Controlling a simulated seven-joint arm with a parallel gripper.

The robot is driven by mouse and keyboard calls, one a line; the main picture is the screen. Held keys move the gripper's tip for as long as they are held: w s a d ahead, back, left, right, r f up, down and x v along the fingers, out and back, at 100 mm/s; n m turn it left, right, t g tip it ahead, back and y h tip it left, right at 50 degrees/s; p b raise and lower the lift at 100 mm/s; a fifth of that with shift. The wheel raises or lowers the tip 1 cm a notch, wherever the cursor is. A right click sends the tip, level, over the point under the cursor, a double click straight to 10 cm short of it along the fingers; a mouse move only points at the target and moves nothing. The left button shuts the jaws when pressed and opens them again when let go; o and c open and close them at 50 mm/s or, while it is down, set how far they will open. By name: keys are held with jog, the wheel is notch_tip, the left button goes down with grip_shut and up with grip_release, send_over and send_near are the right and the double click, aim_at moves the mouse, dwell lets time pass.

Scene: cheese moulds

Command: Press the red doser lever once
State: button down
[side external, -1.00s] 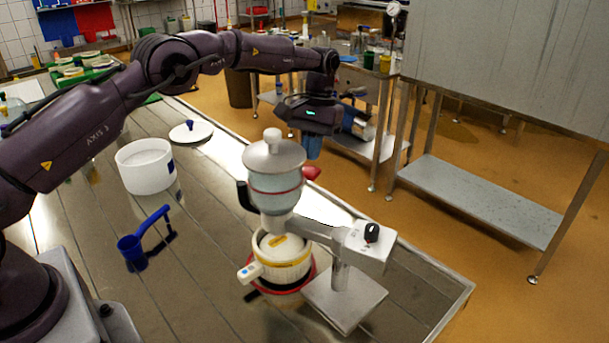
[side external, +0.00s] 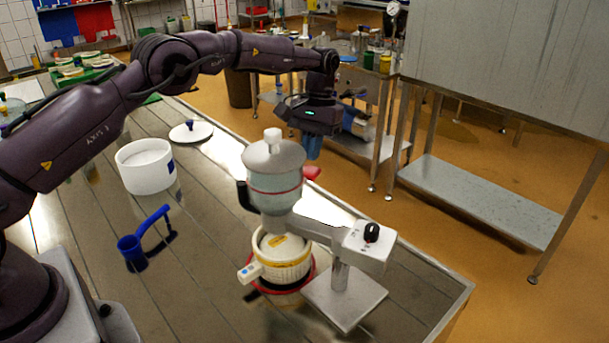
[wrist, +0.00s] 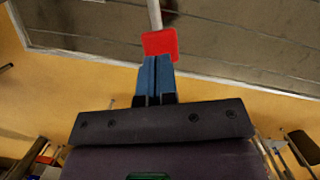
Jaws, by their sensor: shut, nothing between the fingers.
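The doser (side external: 275,190) is a grey-lidded, pale-bodied vessel on an arm and stand over the table. Its red lever (side external: 312,173) sticks out on the far side and shows as a red square paddle on a pale rod in the wrist view (wrist: 160,44). My gripper (side external: 312,156) points down just above and beside the lever, with its blue fingers shut and empty. In the wrist view the fingertips (wrist: 155,60) overlap the paddle's near edge; I cannot tell whether they touch it.
A white mould (side external: 284,262) stands under the doser in a red ring. A white tub (side external: 145,170), a white lid (side external: 191,131) and a blue scoop (side external: 133,250) lie to the left on the steel table (side external: 205,290). The doser stand's base (side external: 345,302) is at the front right.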

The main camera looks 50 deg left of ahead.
aim_at(312, 167)
jog(key=shift+f, duration=0.25)
jog(key=shift+w+a+x, duration=0.1)
jog(key=shift+w+x, duration=0.1)
jog(key=shift+x, duration=0.6)
jog(key=shift+w+a+x, duration=0.1)
jog(key=shift+w+x, duration=0.05)
jog(key=shift+x, duration=0.65)
jog(key=shift+w+x, duration=0.2)
jog(key=shift+x, duration=0.6)
jog(key=shift+f, duration=0.45)
jog(key=shift+r, duration=0.15)
jog(key=shift+s+d+r+v, duration=0.15)
jog(key=shift+s+v, duration=0.2)
jog(key=shift+v, duration=1.1)
jog(key=shift+s+d+v, duration=0.1)
jog(key=shift+s+v, duration=0.2)
jog(key=shift+v, duration=1.15)
jog(key=shift+s+d+r+v, duration=0.15)
jog(key=shift+s+v, duration=0.2)
jog(key=shift+v, duration=1.1)
